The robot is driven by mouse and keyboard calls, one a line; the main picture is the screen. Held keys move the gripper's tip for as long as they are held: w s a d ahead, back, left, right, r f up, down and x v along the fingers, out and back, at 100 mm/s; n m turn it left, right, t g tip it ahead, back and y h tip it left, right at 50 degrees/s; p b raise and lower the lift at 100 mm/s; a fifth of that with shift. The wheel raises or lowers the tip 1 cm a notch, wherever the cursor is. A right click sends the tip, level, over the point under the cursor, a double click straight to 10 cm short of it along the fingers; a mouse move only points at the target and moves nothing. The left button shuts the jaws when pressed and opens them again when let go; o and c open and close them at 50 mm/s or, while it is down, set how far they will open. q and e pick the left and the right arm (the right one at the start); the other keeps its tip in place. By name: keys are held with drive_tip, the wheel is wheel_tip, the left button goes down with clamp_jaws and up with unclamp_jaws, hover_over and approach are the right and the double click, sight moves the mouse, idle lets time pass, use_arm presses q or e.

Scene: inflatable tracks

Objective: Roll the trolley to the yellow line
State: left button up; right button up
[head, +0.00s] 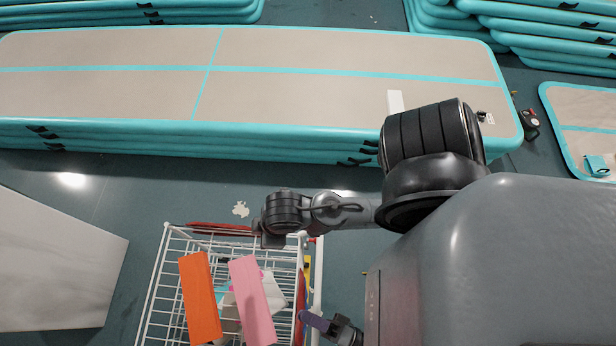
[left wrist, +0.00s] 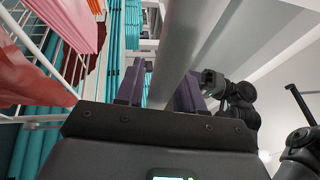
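The trolley (head: 166,262) is a white wire basket cart at the bottom of the head view, left of centre, with an orange block (head: 200,298) and a pink block (head: 252,300) in it. My left gripper (head: 325,324) has purple fingers and is close to the trolley's right side. In the left wrist view a pale bar (left wrist: 172,62) runs between the fingers, with the wire basket at the left. Whether the fingers press on the bar is unclear. My other arm reaches across to the trolley's far right corner; no fingers show there. No yellow line is clearly visible.
A long stack of beige and teal inflatable tracks (head: 300,100) lies beyond the trolley. More stacks (head: 560,30) stand at the back right. A pale panel (head: 55,265) is at the left. Dark green floor (head: 150,195) is open between the trolley and the long stack.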

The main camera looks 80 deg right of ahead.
use_arm(q)
drive_tip(key=shift+o, duration=0.4)
drive_tip(key=shift+f, duration=0.1)
drive_tip(key=shift+s+a+f, duration=0.2)
drive_tip(key=shift+s+a, duration=0.05)
drive_tip(key=shift+s, duration=0.25)
drive_tip(key=b+v, duration=0.2)
drive_tip(key=v, duration=0.7)
drive_tip(key=shift+s, duration=0.35)
drive_tip(key=shift+a+r, duration=0.1)
drive_tip(key=shift+r, duration=0.05)
